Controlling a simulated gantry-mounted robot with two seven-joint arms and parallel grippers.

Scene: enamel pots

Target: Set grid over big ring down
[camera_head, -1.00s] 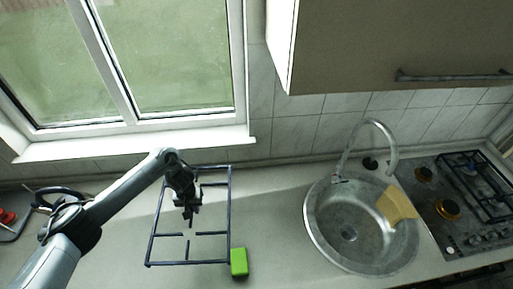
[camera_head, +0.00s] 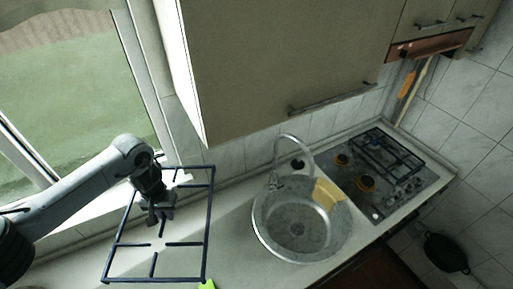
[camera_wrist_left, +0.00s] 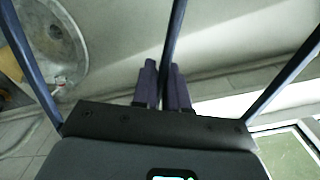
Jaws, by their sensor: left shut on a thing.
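The grid (camera_head: 209,225), a dark blue-black rectangular wire frame with short inner bars, is over the left part of the counter. My left gripper (camera_head: 159,217) is shut on one of its inner bars; the left wrist view shows the bar (camera_wrist_left: 172,40) between the two fingers (camera_wrist_left: 162,85). The grid looks raised above the counter, though the height is hard to judge. The big ring (camera_head: 366,184) is the nearer, larger orange-brown burner on the hob's uncovered side, far right of the gripper. My right gripper is not in view.
The hob (camera_head: 408,184) has a smaller burner (camera_head: 342,159) and a second grid (camera_head: 385,150) on its far side. A round sink (camera_head: 300,248) with a tall tap (camera_head: 296,137) and a yellow cloth (camera_head: 327,193) lies between. A green sponge (camera_head: 207,285) is at the bottom edge.

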